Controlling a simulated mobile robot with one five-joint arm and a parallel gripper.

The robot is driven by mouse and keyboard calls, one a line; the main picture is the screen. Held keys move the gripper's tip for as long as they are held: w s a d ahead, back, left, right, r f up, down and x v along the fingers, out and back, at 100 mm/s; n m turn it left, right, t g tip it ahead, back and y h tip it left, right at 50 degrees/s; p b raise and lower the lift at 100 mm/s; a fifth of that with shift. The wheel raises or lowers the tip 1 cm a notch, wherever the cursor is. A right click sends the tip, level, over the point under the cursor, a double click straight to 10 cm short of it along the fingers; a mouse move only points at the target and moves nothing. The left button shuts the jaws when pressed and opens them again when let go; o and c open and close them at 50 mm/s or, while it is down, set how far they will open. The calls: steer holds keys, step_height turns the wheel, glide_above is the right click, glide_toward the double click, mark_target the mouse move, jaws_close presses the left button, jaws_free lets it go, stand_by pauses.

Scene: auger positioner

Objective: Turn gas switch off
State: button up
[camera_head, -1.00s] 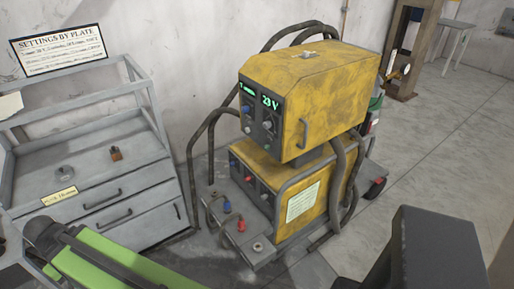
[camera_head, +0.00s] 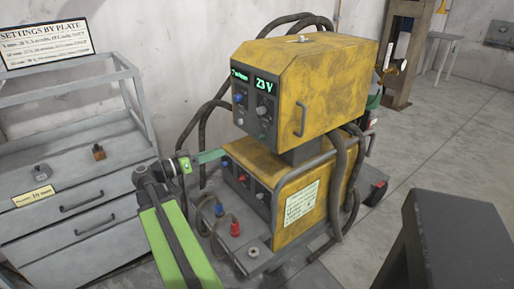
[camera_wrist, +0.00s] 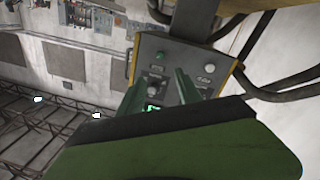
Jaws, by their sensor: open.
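The yellow welding machine stands against the wall. Its upper unit (camera_head: 315,75) has a dark control panel (camera_head: 254,105) with knobs and a green "23 V" display (camera_head: 266,85). The lower unit (camera_head: 305,195) has a front panel with a blue and a red control. I cannot read which control is the gas switch. My gripper (camera_head: 218,155) is in front of the machine, just below the upper panel, apart from it. In the wrist view, its two green fingers (camera_wrist: 160,86) are apart with nothing between them.
A grey drawer cabinet (camera_head: 90,222) with small parts on top stands at the left, under a settings sign (camera_head: 45,42). Black hoses (camera_head: 187,135) loop beside the machine.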

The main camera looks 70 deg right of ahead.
mark_target(259, 138)
steer(key=x, duration=1.7)
steer(key=shift+s+d, duration=0.1)
